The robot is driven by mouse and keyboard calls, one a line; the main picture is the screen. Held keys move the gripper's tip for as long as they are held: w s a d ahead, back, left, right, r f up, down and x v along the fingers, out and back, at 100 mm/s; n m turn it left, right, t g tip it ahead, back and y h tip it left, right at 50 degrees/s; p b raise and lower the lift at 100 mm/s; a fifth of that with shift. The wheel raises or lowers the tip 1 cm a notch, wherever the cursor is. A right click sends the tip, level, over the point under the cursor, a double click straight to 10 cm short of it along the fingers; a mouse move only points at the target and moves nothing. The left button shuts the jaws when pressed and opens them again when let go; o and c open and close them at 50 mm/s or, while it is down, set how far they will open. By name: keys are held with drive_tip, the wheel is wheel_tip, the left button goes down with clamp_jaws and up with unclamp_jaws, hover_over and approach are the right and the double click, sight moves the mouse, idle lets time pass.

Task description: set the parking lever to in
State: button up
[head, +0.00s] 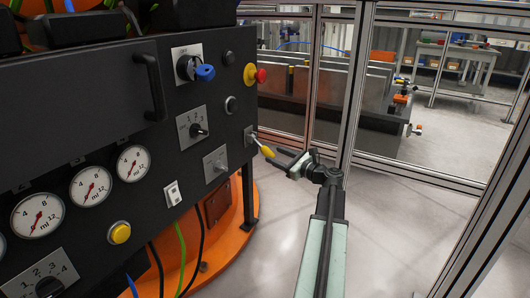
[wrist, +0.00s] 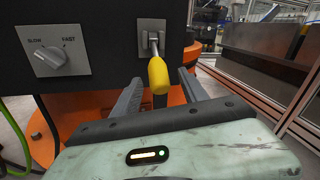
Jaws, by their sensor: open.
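A lever with a yellow grip (head: 267,151) sticks out from a small metal plate near the right edge of the black control panel (head: 100,107). In the wrist view the yellow grip (wrist: 158,76) points towards me and a little down from its slotted plate (wrist: 151,38). I cannot read an in or out marking. My gripper (head: 284,158) is open just to the right of the lever in the head view. In the wrist view the open fingers of my gripper (wrist: 160,84) lie on either side of the grip. Whether they touch it cannot be told.
A SLOW/FAST knob (wrist: 52,55) sits left of the lever. The panel also carries a blue-handled switch (head: 204,72), a red and yellow button (head: 255,75) and gauges (head: 133,163). A fence post (head: 356,90) stands behind my arm. Open floor (head: 395,235) lies right.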

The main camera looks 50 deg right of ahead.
sight(272, 154)
drive_tip(key=w, duration=0.5)
drive_tip(key=shift+a, duration=0.25)
drive_tip(key=shift+c, duration=0.3)
clamp_jaws()
drive_tip(key=shift+s, duration=0.1)
idle(0.6)
